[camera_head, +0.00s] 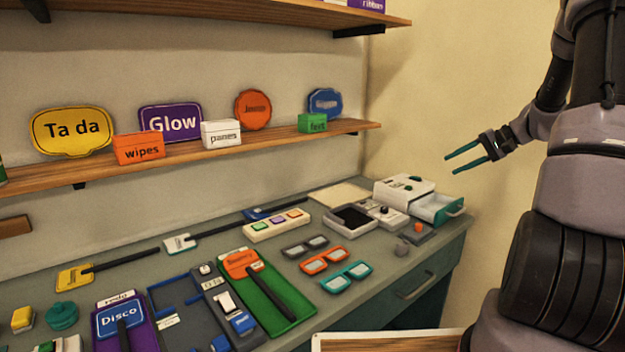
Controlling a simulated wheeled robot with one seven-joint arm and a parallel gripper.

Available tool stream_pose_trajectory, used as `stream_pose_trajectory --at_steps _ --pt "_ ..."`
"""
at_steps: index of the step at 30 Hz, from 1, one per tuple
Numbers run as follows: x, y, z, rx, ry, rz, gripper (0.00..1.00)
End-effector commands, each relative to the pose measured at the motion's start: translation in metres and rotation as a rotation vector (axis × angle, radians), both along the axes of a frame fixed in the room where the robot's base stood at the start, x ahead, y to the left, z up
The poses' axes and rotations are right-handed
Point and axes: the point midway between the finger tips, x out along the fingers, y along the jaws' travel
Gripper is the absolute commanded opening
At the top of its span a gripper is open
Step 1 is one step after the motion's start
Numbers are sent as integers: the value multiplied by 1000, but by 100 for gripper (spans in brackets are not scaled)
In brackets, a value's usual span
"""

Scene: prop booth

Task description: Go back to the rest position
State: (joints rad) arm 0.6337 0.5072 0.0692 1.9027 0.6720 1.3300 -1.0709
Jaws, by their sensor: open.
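My gripper (466,158) is at the right, in the air above the far right end of the counter. Its two teal fingers are spread apart, point left and have nothing between them. My arm fills the right side of the view. Below the gripper, a white box unit (405,188) with an open teal-fronted drawer (437,208) stands on the counter, apart from the fingers. The inside of the drawer shows pale.
A shelf (260,143) with signs and small boxes runs along the wall.

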Motion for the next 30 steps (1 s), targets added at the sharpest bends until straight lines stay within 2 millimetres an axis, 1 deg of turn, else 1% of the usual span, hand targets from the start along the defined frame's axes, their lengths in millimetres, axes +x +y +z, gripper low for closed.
stream_pose_trajectory --at_steps 1,3,5,6,8,9,11,15,17,18,24,27,30 --pt "-10 21 22 -48 11 29 44" --pt "-27 45 43 -110 33 54 44" --pt "-43 64 60 -164 47 71 44" --pt "-54 75 71 -200 54 79 44" --pt "-72 92 86 -254 59 87 44" --pt "-84 102 95 -288 61 91 44" --pt "-103 116 108 -341 58 93 44" --pt "-148 142 133 -456 32 84 44" --pt "-168 151 142 -502 12 75 44" --pt "-182 156 147 -529 -3 67 44" --pt "-243 170 165 -638 -105 11 44" --pt "-264 172 168 -668 -152 -17 44" --pt "-278 173 170 -683 -187 -37 44"
